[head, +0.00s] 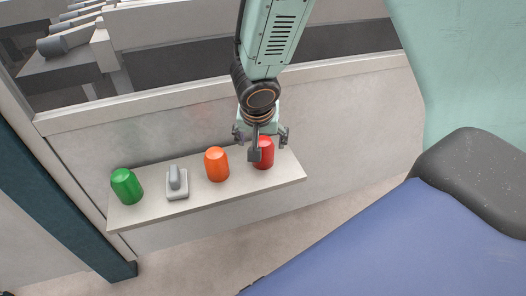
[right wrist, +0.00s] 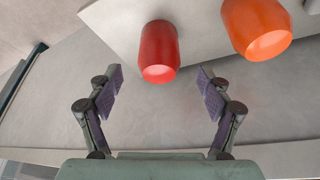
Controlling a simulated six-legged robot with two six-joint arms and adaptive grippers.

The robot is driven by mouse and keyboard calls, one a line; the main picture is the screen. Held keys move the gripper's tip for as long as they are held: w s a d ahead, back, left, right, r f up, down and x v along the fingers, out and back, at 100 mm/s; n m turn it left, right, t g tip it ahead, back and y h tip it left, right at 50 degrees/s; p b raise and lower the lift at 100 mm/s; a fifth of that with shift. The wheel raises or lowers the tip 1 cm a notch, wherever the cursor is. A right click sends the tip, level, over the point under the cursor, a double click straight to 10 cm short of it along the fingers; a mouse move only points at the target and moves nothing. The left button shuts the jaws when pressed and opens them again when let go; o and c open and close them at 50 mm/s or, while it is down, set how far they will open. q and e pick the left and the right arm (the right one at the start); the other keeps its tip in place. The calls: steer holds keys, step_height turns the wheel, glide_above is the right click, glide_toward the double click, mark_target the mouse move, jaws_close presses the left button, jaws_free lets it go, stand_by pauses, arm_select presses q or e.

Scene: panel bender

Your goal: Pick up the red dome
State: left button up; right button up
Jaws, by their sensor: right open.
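The red dome (head: 265,153) stands at the right end of a narrow grey shelf (head: 240,195), partly hidden behind my right gripper (head: 262,136) in the head view. In the right wrist view the red dome (right wrist: 158,52) lies ahead of the open fingers of my right gripper (right wrist: 160,82), roughly centred between them. The fingers are spread wide, one to each side, and nothing is between the pads. The dome looks untouched. My left gripper is in neither view.
An orange dome (head: 216,164) stands close left of the red one and also shows in the right wrist view (right wrist: 258,27). Further left are a grey lever switch (head: 176,184) and a green dome (head: 127,186). A machine panel (head: 340,115) rises behind the shelf.

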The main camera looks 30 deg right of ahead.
mark_target(263, 152)
steer(key=shift+w+f, duration=0.1)
steer(key=shift+f, duration=0.35)
steer(key=b+x, duration=0.2)
steer(key=x, duration=0.5)
steer(key=shift+d, duration=0.2)
steer(key=shift+w, duration=0.1)
steer(key=shift+r, duration=0.1)
steer(key=shift+c, duration=0.8)
steer(key=c, duration=1.1)
step_height(263, 152, up, 10)
steer(key=p, duration=0.5)
